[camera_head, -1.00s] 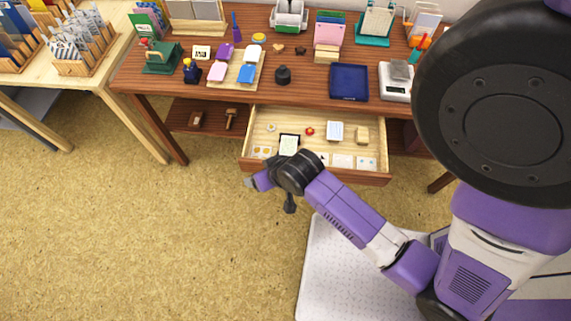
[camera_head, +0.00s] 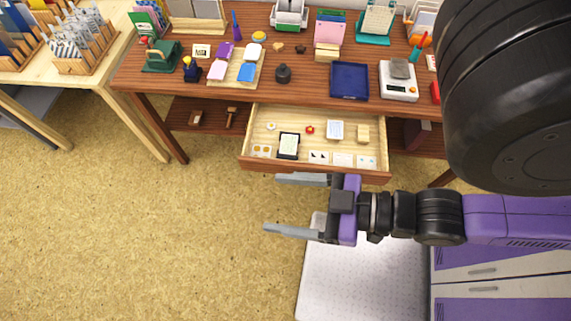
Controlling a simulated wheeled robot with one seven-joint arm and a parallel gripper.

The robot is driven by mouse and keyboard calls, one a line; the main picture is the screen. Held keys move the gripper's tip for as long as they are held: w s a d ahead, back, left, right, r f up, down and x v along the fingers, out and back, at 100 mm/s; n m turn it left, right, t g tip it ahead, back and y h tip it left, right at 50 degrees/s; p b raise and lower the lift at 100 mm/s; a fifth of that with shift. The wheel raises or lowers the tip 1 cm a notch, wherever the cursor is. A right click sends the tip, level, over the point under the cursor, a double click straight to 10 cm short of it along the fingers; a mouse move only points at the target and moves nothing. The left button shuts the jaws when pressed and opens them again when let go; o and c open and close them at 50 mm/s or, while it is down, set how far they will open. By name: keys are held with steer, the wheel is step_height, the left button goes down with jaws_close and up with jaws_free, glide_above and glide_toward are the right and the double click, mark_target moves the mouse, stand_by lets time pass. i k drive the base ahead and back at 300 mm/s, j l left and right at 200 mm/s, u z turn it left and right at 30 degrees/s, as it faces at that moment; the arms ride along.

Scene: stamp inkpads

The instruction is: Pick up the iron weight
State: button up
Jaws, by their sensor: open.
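A small black weight with a knob on top, which looks like the iron weight (camera_head: 283,75), stands upright on the brown desk (camera_head: 310,92), a little right of the sample board with coloured pads. My gripper (camera_head: 276,204) is open and empty. Its two grey fingers point left, in front of the open drawer and well away from the weight. Nothing hides the weight.
The open drawer (camera_head: 316,170) juts out between my gripper and the desk, holding cards and small items. A blue tray (camera_head: 349,81) and a white scale (camera_head: 398,88) with a grey lump stand right of the weight. The desk just around the weight is clear.

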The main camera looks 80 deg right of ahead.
mark_target(283, 73)
steer(key=z, duration=0.45)
steer(key=l+z, duration=0.15)
steer(key=z, duration=0.75)
steer(key=k+l+u, duration=0.25)
steer(key=k+u, duration=0.25)
steer(key=k+l, duration=0.05)
steer(key=k, duration=0.05)
